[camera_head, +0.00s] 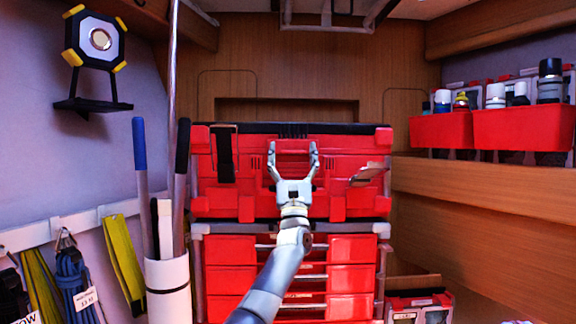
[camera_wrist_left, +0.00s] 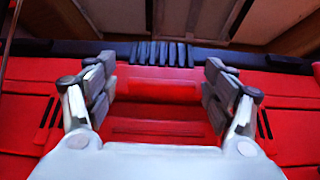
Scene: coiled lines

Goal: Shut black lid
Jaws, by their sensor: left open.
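A red toolbox (camera_head: 340,175) sits on top of a red drawer unit (camera_head: 352,250) against the wooden back wall. A black strip (camera_head: 355,128) runs along the toolbox's top edge, with a ribbed black part in the middle. I take this strip to be the black lid's edge, but cannot tell how far the lid is open. In the left wrist view the black strip (camera_wrist_left: 70,48) spans the upper part, beyond the fingertips. My left gripper (camera_head: 293,155) is open and empty, with its fingers up in front of the toolbox's red face. My right gripper is out of view.
A white tube (camera_head: 168,285) with long poles stands left of the drawers. Yellow and blue straps (camera_head: 122,262) hang on the left wall below a work lamp (camera_head: 98,42). Red bins (camera_head: 530,128) with bottles sit on a wooden shelf at right.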

